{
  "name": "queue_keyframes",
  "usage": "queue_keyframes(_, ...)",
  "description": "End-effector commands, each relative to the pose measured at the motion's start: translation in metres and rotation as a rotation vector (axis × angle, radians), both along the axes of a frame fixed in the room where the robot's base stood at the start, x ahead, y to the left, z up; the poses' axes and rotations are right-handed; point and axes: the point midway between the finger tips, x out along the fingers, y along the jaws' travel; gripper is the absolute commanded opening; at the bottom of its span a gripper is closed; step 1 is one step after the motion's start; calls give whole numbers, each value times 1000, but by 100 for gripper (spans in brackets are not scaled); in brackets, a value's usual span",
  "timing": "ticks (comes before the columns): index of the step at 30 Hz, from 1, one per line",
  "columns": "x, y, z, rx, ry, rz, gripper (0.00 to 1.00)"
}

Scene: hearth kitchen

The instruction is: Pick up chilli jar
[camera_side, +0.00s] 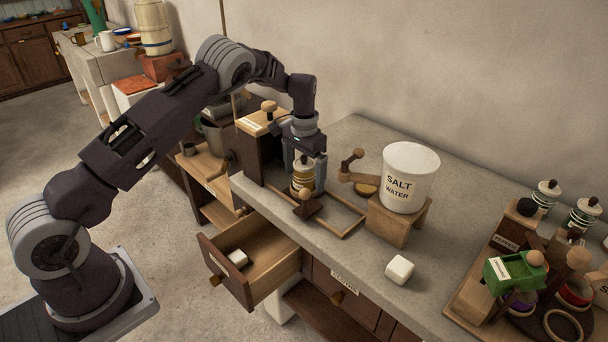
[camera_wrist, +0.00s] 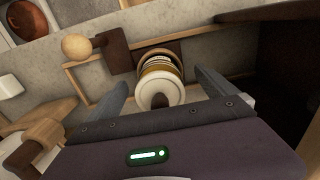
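A small jar (camera_side: 302,180) with a mustard-yellow band, white lid and dark knob stands upright at the left end of the counter, inside a low wooden frame. Its label is too small to read, so I cannot tell whether it is the chilli jar. In the wrist view the jar (camera_wrist: 160,80) shows from above, lid nearest the camera. My gripper (camera_side: 306,172) points down over it, one finger on each side. In the wrist view my gripper (camera_wrist: 162,90) is open, with gaps between the fingers and the jar.
A wooden box (camera_side: 258,140) stands close behind the jar. A salt water pot (camera_side: 409,180) sits on a wooden stand (camera_side: 397,222) to the right. An open drawer (camera_side: 262,262) juts out below. A white cube (camera_side: 399,269) lies on the counter (camera_side: 345,255).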

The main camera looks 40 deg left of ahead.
Motion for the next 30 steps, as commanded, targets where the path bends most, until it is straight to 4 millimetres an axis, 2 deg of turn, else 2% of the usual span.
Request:
queue_keyframes(1, 0, 0, 0, 0, 0, 0, 84)
queue_keyframes(11, 0, 0, 0, 0, 0, 0, 20)
queue_keyframes(15, 1, 0, 4, 0, -3, 0, 17)
queue_keyframes(30, 1, 0, 43, 0, -2, -1, 17)
